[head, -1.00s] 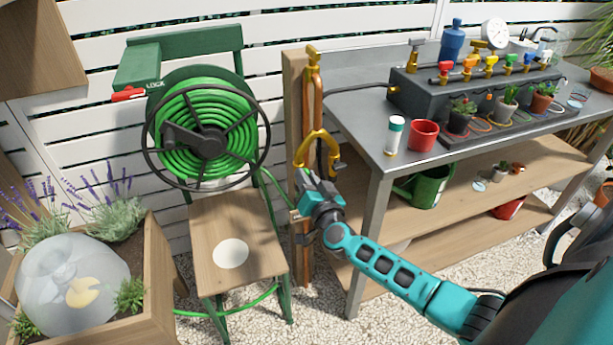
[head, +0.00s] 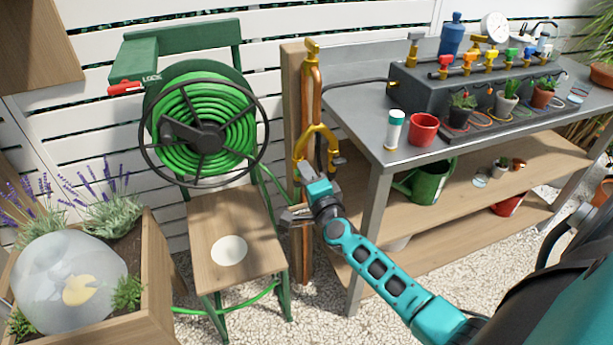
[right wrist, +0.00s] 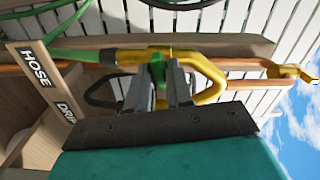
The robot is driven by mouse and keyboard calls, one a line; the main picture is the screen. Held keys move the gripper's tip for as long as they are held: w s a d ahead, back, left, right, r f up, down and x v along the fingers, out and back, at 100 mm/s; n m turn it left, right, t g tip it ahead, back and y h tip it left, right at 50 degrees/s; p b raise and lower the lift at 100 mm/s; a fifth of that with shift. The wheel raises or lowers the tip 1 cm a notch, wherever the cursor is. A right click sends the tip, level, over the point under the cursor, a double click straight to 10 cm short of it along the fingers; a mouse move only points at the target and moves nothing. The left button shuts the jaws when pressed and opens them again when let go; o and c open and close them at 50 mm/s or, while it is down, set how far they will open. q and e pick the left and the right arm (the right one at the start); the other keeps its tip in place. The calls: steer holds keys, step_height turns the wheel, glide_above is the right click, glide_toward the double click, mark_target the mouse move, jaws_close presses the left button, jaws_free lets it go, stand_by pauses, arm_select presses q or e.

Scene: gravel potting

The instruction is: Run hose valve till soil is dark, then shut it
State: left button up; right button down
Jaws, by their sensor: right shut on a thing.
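The yellow two-way splitter (head: 318,130) sits on a copper standpipe, and it also shows in the right wrist view (right wrist: 212,72). My right gripper (right wrist: 163,78) is shut on a small green valve lever (right wrist: 158,68) on the splitter, on the leg toward the green hose (right wrist: 85,54). In the head view, my right gripper (head: 304,176) is at the splitter's lower left, its fingertips partly hidden. My left gripper is not in view.
A board labelled HOSE and DRIP (right wrist: 42,80) is beside the splitter. The grey bench (head: 350,112) at right holds a red cup (head: 423,130), a white bottle (head: 394,130) and potted plants.

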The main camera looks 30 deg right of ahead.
steer(key=shift+f+m, duration=0.15)
steer(key=shift+m, duration=0.75)
steer(key=c, duration=1.1)
jaws_free()
steer(key=shift+c, duration=0.2)
steer(key=shift+s, duration=0.1)
steer(key=v, duration=1.2)
steer(key=shift+s+p, duration=0.3)
steer(key=shift+s, duration=0.1)
steer(key=shift+a, duration=0.1)
